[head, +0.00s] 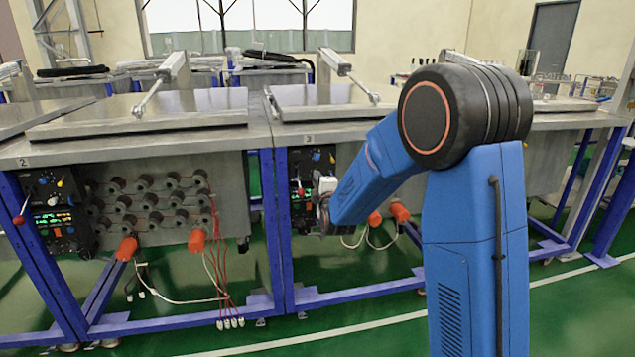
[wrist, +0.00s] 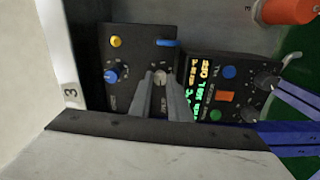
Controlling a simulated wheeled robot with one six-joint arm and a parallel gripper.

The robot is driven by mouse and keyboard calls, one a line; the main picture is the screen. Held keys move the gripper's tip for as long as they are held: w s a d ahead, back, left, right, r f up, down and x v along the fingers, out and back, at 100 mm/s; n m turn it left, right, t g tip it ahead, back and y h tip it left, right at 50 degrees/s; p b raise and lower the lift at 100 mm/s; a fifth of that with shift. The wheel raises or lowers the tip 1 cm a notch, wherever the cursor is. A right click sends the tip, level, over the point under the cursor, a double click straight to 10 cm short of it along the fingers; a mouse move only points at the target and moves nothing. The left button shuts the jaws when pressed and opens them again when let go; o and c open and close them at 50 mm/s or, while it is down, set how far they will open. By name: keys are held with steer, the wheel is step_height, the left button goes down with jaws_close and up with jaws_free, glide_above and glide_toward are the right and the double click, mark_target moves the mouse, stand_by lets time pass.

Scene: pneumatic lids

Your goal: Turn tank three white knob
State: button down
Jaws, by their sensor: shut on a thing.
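Tank three carries a "3" label, seen in the head view (head: 308,139) and in the wrist view (wrist: 71,93). Its black control panel (wrist: 135,58) holds a white knob (wrist: 160,76), a blue knob (wrist: 111,75), a yellow button (wrist: 116,41) and a blue lever (wrist: 168,43). My gripper (wrist: 160,82) has its two narrow grey fingers at the white knob, one on each side, and is shut on it. The fingers partly cover the knob. In the head view my arm reaches to this panel (head: 322,154), and my fingertips are too small to make out.
Beside the panel is a display unit (wrist: 222,90) with glowing digits, coloured buttons and dark knobs. An orange cylinder (wrist: 286,10) is close by. Tank two, with its own panel (head: 45,185), stands to the left.

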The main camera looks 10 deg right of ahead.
steer(key=c, duration=1.7)
jaws_free()
steer(key=shift+o, duration=0.2)
steer(key=s, duration=1.7)
steer(key=shift+s, duration=0.25)
steer(key=s+d+m+g, duration=0.2)
steer(key=s+m+g, duration=0.2)
steer(key=s, duration=0.9)
steer(key=s+d+f+m+g, duration=0.1)
steer(key=s+d+m+g, duration=0.2)
steer(key=s+m, duration=0.4)
steer(key=s+d+f+m+g, duration=0.1)
steer(key=s+m+g, duration=0.5)
steer(key=s, duration=1.2)
steer(key=shift+s+d+f, duration=0.15)
steer(key=shift+s+d, duration=0.2)
steer(key=shift+d, duration=0.3)
